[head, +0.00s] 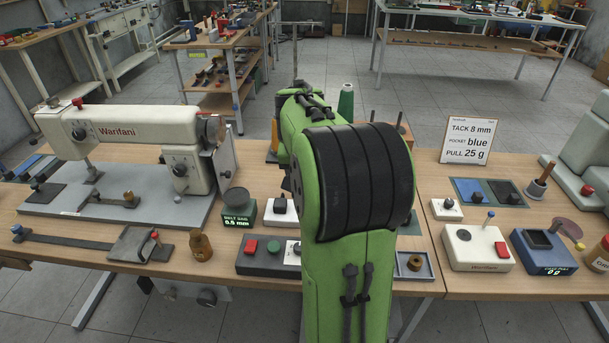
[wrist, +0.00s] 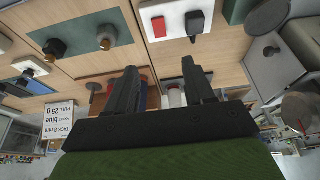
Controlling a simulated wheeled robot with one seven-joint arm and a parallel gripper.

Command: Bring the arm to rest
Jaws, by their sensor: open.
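My arm (head: 350,200), green with a black ribbed joint, rises in the middle of the head view and hides part of the workbench behind it. My gripper is hidden behind the arm in the head view. In the wrist view my gripper (wrist: 160,92) shows two dark fingers standing well apart, with nothing held between them. The bench top and its devices show upside down beyond the fingers. I cannot tell the exact distance from the fingers to the bench.
A sewing machine (head: 140,135) stands on the bench at left. A sign (head: 469,140), small devices such as a white box (head: 477,248) and a blue scale (head: 543,250) stand at right. A green thread cone (head: 346,101) stands just behind my arm. Little bare bench shows near the arm.

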